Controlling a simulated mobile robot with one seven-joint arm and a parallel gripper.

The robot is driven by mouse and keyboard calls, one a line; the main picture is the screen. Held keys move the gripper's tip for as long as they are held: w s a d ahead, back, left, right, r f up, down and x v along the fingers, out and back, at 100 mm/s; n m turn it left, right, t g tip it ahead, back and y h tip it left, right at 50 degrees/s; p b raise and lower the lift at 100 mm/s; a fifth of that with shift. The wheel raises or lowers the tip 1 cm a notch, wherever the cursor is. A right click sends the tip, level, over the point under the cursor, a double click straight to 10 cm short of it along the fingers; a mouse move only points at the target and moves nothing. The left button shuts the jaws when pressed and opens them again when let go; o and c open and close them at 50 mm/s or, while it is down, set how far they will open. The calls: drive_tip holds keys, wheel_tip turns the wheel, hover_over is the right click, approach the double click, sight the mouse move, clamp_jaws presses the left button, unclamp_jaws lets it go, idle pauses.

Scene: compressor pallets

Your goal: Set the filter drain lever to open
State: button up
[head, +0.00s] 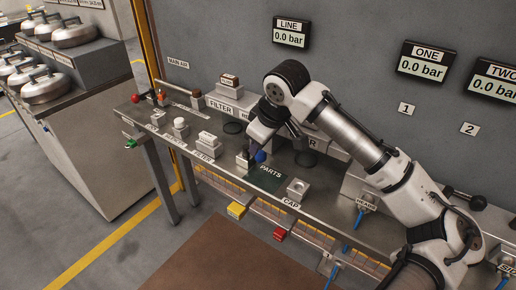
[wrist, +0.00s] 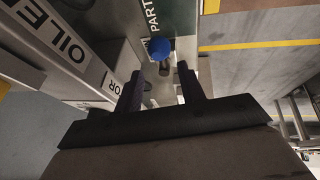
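The FILTER label (head: 219,104) marks a pale block at the back of the steel bench. A blue ball knob (head: 260,156) stands by the dark PARTS mat (head: 266,178), close to my gripper (head: 250,156). The blue knob also shows in the wrist view (wrist: 159,48), just beyond my gripper (wrist: 162,78). The two dark fingers are apart with nothing held between them. I see no label on the blue knob, so I cannot tell whether it is the filter drain lever. My arm hides part of the bench behind the gripper.
The OILER block (wrist: 66,35) is close at the left in the wrist view. A CAP block (head: 298,189) and a small pale block (head: 208,139) stand on the bench. A yellow tag (head: 236,210) and red tag (head: 281,234) hang at the front edge. Pressure displays (head: 291,32) hang behind.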

drive_tip(key=v, duration=0.8)
drive_tip(key=shift+s+r, duration=0.15)
drive_tip(key=shift+r, duration=0.05)
drive_tip(key=shift+d, duration=0.15)
